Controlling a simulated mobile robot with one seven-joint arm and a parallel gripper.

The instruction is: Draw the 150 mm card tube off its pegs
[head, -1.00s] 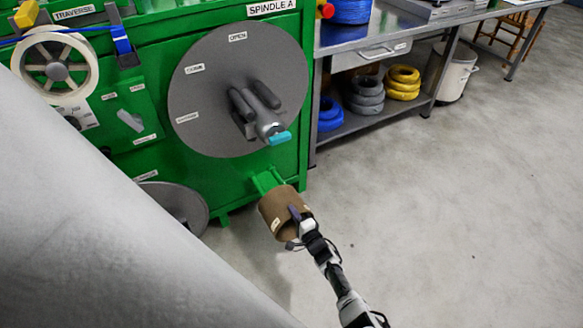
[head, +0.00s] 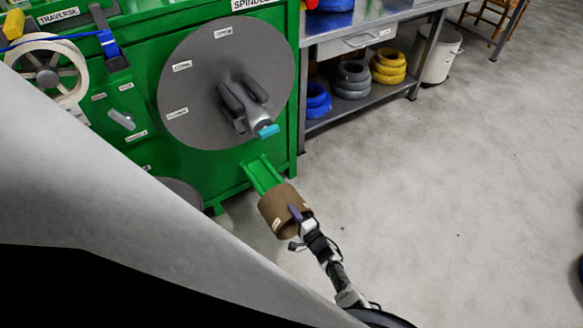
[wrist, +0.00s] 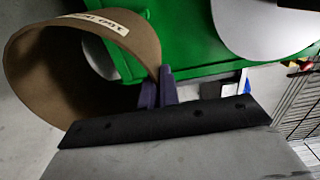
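The brown card tube (head: 278,211) is at the lower middle of the head view, in front of the green machine. Two green pegs (head: 263,174) stick out from the machine's lower front and reach the tube's far end. I cannot tell whether their tips are still inside it. My gripper (head: 297,213) is at the tube's near rim. In the wrist view the tube (wrist: 92,38) shows its open end and a pale label on its wall. My dark purple fingers (wrist: 157,92) sit either side of the wall at the rim, shut on it.
The green machine (head: 225,175) carries a grey spindle disc (head: 190,125) above the pegs. A metal bench (head: 365,22) with blue, grey and yellow coils stands behind at right. The grey floor (head: 450,200) to the right is clear. A pale surface blocks the lower left.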

